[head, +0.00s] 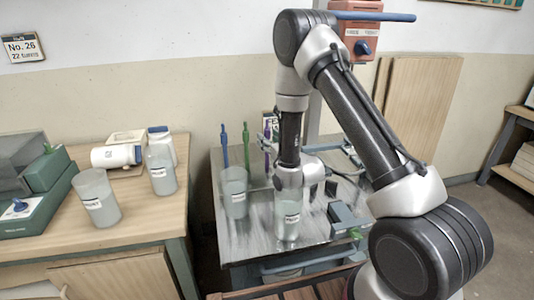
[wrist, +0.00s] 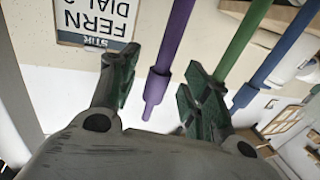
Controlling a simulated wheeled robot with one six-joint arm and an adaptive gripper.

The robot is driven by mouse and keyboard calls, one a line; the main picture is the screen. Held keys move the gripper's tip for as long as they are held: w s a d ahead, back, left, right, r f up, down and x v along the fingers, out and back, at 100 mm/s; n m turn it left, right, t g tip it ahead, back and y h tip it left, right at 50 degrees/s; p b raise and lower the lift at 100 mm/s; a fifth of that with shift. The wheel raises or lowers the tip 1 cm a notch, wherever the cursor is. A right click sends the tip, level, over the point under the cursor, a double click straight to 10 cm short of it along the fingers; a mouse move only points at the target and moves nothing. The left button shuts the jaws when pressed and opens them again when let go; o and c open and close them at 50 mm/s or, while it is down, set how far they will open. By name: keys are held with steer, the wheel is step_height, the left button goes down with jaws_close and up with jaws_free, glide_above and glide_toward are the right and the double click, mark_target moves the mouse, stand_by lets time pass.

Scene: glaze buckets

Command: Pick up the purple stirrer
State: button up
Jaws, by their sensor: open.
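The purple stirrer (wrist: 170,50) hangs into the gap between the two fingers of my gripper (wrist: 157,80) in the wrist view, its narrower tip (wrist: 152,100) nearer the palm. The fingers are open, with visible space on both sides of the stirrer. A green stirrer (wrist: 238,38) and a blue stirrer (wrist: 270,65) show to the right, outside the gap; the green one passes close to the right finger. In the head view the purple stirrer (head: 267,164) is a thin strip left of my arm, with the green (head: 246,145) and blue (head: 224,145) ones further left. My gripper's fingers cannot be made out there.
A sign reading FERN DIAL (wrist: 95,20) is at the upper left of the wrist view. Translucent buckets (head: 235,197) and (head: 290,222) stand on the metal table (head: 222,228). A wooden table (head: 130,230) at left holds more buckets.

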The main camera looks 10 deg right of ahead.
steer(key=shift+x, duration=0.85)
jaws_close()
step_height(320, 180, up, 19)
steer(key=shift+f, duration=0.2)
stand_by(0.9)
steer(key=shift+f, duration=0.1)
